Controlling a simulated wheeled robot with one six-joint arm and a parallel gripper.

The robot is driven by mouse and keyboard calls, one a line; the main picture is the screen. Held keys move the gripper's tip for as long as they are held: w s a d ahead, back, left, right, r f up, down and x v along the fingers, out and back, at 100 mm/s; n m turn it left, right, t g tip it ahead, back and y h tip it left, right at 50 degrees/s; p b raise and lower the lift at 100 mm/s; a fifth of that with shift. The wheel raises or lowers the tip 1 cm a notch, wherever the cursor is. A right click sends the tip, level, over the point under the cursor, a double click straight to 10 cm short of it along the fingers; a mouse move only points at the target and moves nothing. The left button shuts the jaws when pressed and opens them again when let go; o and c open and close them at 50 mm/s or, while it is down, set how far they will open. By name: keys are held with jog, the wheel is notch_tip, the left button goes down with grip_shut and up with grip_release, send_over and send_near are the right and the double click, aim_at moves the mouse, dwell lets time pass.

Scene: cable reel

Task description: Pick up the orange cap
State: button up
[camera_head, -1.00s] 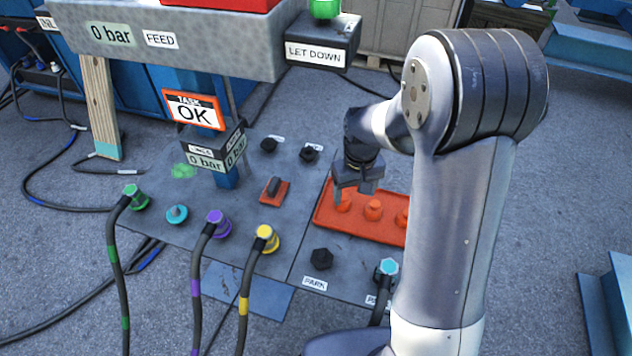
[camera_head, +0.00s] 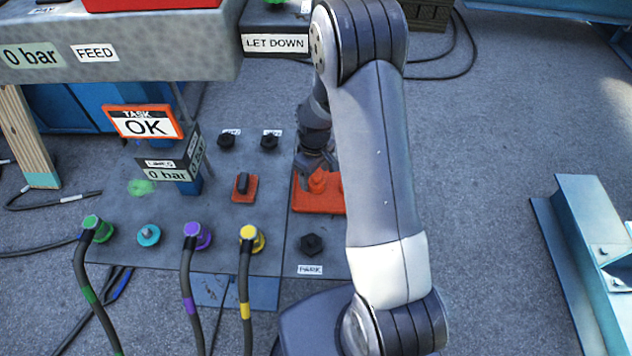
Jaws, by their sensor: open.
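Orange caps stand in an orange tray (camera_head: 322,205) on the right part of the grey panel. One orange cap (camera_head: 318,182) shows directly below my gripper (camera_head: 316,172). My gripper is open and points down, with its fingers at about the cap's sides. I cannot tell whether they touch it. Part of a second orange cap shows at the edge of my arm. My arm hides the right part of the tray and whatever stands there.
Green, purple and yellow connectors with hanging cables line the panel's (camera_head: 270,255) front edge, with a cyan cap (camera_head: 148,235) among them. A post with an OK sign (camera_head: 146,123) stands left. A black PARK fitting (camera_head: 311,244) is in front of the tray. A blue steel beam (camera_head: 590,250) lies right.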

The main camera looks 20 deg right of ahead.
aim_at(316, 176)
jog(key=shift+d+f, duration=0.15)
jog(key=shift+f, duration=0.8)
jog(key=shift+d+f, duration=0.1)
jog(key=shift+f, duration=0.8)
jog(key=shift+c, duration=0.3)
jog(key=c, duration=1.1)
